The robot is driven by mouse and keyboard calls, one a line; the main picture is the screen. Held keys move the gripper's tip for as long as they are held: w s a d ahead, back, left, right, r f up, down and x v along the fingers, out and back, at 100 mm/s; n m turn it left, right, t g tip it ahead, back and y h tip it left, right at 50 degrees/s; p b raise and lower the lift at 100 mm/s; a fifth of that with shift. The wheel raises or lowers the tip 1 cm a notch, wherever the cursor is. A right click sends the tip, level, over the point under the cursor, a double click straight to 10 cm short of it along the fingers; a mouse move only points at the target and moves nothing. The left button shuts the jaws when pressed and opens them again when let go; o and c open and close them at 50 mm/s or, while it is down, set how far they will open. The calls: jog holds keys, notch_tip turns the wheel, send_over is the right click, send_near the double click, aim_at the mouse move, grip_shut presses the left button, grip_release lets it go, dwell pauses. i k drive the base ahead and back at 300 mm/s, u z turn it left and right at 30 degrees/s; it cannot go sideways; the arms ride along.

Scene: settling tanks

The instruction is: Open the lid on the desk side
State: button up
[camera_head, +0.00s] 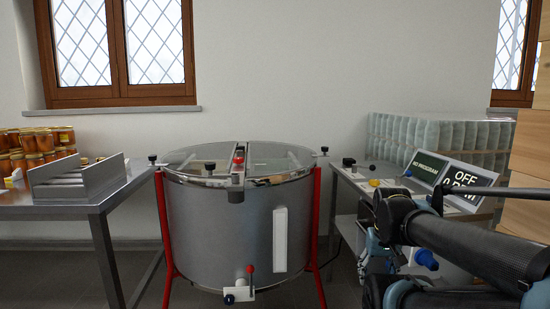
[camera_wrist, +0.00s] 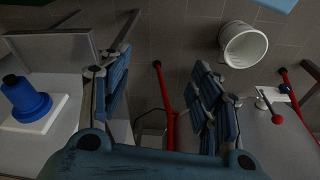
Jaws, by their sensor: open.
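A steel drum (camera_head: 225,235) on red legs stands in the middle of the head view. Its clear two-part lid lies flat on top, with the desk-side half (camera_head: 282,160) on the right and the other half (camera_head: 195,155) on the left. A metal bar (camera_head: 238,165) with a red knob crosses between them. A black knob (camera_head: 324,150) stands at the right rim. My gripper (camera_wrist: 165,95) is open and empty in the wrist view, its blue fingers apart above the floor. The drum wall (camera_wrist: 270,135) is to its right there; the lid is hidden.
A desk (camera_head: 350,178) with display panels (camera_head: 470,180) stands right of the drum, and wrapped jars (camera_head: 440,140) sit behind. The left table (camera_head: 95,205) holds honey jars (camera_head: 40,142). The wrist view shows a white bucket (camera_wrist: 243,45) and a blue knob (camera_wrist: 25,98) on a white base.

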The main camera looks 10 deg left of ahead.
aim_at(259, 151)
jog(key=k, duration=1.25)
jog(key=u, duration=0.35)
jog(key=i, duration=1.75)
jog(key=z, duration=0.3)
